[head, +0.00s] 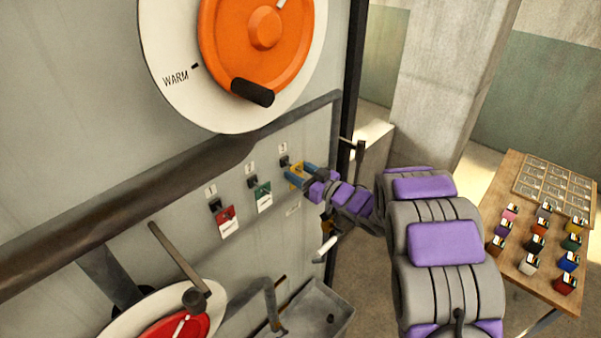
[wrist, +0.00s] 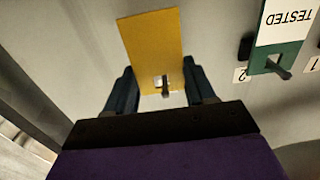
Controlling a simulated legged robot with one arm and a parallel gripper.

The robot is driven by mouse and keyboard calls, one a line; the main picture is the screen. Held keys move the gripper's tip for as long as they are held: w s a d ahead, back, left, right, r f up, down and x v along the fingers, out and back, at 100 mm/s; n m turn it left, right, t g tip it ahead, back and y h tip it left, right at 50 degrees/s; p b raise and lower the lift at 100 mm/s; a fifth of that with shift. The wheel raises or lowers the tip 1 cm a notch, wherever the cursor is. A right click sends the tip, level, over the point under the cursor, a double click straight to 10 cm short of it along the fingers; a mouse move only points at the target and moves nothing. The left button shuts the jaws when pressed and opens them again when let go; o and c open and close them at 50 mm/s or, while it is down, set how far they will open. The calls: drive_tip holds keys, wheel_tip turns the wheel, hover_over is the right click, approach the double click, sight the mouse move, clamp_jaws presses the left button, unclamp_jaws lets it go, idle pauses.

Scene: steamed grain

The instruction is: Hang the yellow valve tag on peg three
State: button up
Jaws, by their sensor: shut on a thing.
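The yellow valve tag (wrist: 152,45) is between the two fingers of my gripper (wrist: 166,92), which is shut on its edges near the holed end. The tip of a dark peg (wrist: 165,88) shows at the tag's hole; how far it passes through I cannot tell. In the head view, the yellow tag (head: 295,176) is against the grey panel just below the dark peg three (head: 285,161), under the label 3 (head: 283,147). My gripper (head: 302,174) reaches it from the right and hides part of it.
A green tag (head: 264,195) hangs on peg two and a red tag (head: 227,220) on peg one. A thick rail (head: 120,218) runs above the pegs, below an orange dial (head: 222,40). A wooden table (head: 512,233) with several coloured blocks stands right.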

drive_tip(key=shift+a, duration=0.1)
drive_tip(key=o, duration=1.2)
drive_tip(key=shift+a, duration=0.35)
drive_tip(key=shift+d, duration=0.15)
drive_tip(key=shift+d, duration=0.1)
